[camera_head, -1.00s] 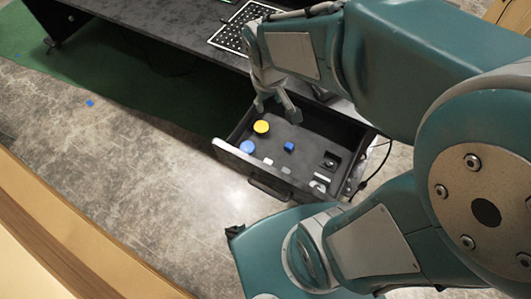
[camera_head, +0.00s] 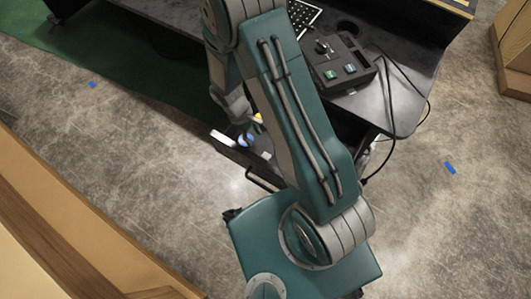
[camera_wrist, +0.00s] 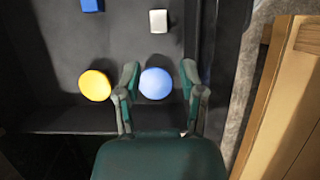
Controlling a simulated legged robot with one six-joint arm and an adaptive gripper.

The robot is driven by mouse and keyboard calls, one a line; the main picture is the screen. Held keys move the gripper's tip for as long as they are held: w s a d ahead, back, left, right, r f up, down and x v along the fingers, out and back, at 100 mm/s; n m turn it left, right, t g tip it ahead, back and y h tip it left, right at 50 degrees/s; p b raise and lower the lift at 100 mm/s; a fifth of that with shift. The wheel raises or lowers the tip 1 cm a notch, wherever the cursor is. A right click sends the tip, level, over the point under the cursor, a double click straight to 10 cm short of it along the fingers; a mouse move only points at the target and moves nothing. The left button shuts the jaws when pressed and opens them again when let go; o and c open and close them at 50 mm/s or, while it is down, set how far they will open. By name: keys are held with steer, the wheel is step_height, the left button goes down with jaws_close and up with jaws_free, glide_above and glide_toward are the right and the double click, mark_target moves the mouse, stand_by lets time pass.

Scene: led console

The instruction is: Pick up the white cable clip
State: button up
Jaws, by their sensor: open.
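A small white piece (camera_wrist: 158,20), which looks like the white cable clip, lies on the dark drawer floor near the top of the wrist view. A round blue disc (camera_wrist: 155,83) and a yellow disc (camera_wrist: 95,85) lie nearer the gripper. My gripper (camera_wrist: 159,76) is open and empty, with its two fingers on either side of the blue disc in the picture; I cannot tell its height above it. In the head view the blue disc (camera_head: 246,140) shows by the drawer front, and my arm hides most of the drawer, including the white piece.
The drawer (camera_head: 232,149) is pulled out below the desk. A blue block (camera_wrist: 91,5) lies left of the white piece. The drawer wall (camera_wrist: 206,45) stands close on the right in the wrist view. A control box (camera_head: 340,72) and cables are on the desk.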

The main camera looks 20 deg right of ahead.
glide_above(266, 155)
steer(key=w+a, duration=0.2)
step_height(266, 155, down, 4)
steer(key=shift+f, duration=0.25)
steer(key=shift+d+x, duration=0.2)
steer(key=shift+x, duration=2.9)
steer(key=shift+r, duration=0.1)
steer(key=c, duration=0.5)
